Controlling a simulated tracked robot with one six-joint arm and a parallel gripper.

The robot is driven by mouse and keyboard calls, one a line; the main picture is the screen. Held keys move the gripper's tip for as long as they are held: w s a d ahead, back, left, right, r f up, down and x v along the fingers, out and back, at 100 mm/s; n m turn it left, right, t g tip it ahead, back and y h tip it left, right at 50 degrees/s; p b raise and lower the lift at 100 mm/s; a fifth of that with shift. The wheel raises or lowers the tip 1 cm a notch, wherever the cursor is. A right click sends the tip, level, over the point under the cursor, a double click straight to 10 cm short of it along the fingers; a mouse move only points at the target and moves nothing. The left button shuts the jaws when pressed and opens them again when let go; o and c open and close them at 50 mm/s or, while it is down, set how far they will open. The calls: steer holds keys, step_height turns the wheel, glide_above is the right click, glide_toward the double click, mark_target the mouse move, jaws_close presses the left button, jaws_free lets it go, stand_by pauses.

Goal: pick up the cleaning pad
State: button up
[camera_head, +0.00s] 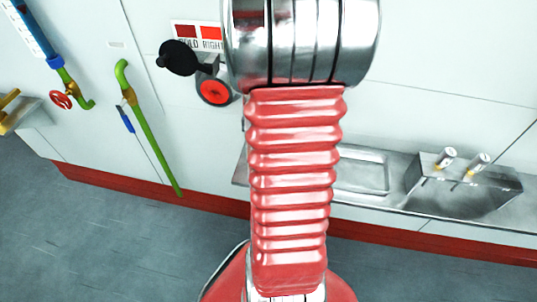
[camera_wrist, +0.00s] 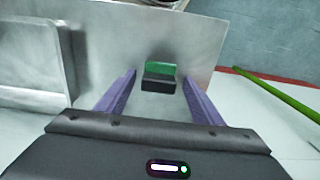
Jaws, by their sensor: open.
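The cleaning pad (camera_wrist: 160,83), a small block with a green strip along its far side and a dark body, lies on a grey metal shelf (camera_wrist: 195,38) in the wrist view. My gripper (camera_wrist: 159,77) is open, its two purple fingers spread to the left and right of the pad in the picture. Nothing is held between them. Bare metal shows between each finger and the pad. How high the fingertips are above the shelf is hard to tell. In the head view my red arm covers the gripper and the pad.
In the head view, the metal shelf (camera_head: 400,203) runs along the white wall, with a recessed tray (camera_head: 362,172) and a metal box (camera_head: 470,190) holding two cylinders. A green pipe (camera_head: 150,140) and a black-and-red knob (camera_head: 214,91) are on the wall at left.

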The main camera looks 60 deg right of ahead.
steer(key=shift+c, duration=0.6)
steer(key=c, duration=1)
steer(key=shift+r, duration=0.1)
step_height(320, 180, up, 10)
steer(key=shift+f, duration=0.1)
